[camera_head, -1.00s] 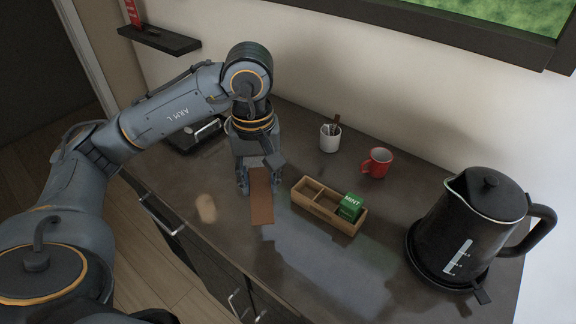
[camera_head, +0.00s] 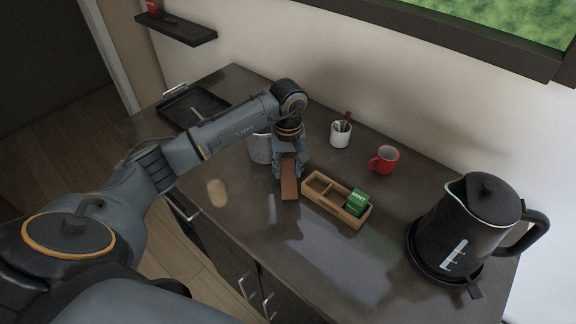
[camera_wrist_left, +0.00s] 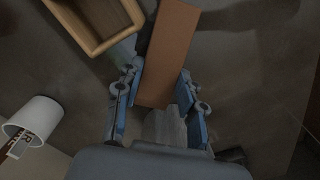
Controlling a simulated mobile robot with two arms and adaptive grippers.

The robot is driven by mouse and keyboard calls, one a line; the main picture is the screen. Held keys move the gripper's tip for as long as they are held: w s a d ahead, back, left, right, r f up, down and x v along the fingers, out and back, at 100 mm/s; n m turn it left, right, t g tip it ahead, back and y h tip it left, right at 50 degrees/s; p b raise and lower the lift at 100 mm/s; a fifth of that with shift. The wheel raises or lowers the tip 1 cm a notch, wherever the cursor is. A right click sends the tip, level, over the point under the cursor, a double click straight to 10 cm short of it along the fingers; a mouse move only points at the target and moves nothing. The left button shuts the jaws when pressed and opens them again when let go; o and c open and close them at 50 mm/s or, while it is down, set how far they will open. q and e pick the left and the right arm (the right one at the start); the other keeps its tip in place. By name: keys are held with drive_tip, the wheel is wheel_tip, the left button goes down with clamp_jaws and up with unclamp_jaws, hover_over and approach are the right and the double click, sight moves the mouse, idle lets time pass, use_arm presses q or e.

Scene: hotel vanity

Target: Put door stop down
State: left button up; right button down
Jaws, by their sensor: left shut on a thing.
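The door stop (camera_head: 290,183) is a brown block, held by my left gripper (camera_head: 287,172). The gripper points down over the counter (camera_head: 262,229), left of the wooden box in the head view. In the left wrist view the door stop (camera_wrist_left: 169,52) lies between the two fingers of my left gripper (camera_wrist_left: 160,98), its far part sticking out past them. I cannot tell whether the door stop touches the counter. My right gripper is not in view.
The wooden box (camera_head: 316,193) with a green mint packet (camera_head: 356,202) stands close right of the door stop. Behind are a white cup (camera_head: 341,135) and a red mug (camera_head: 383,159). A grey bin (camera_head: 260,149) is left of the gripper. A black kettle (camera_head: 462,231) stands right; a black tray (camera_head: 188,108) lies far left.

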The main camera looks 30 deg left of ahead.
use_arm(q)
drive_tip(key=shift+f, duration=0.5)
drive_tip(key=shift+f+b, duration=0.2)
drive_tip(key=shift+b, duration=0.1)
drive_tip(key=o, duration=1.3)
drive_tip(key=shift+r, duration=0.1)
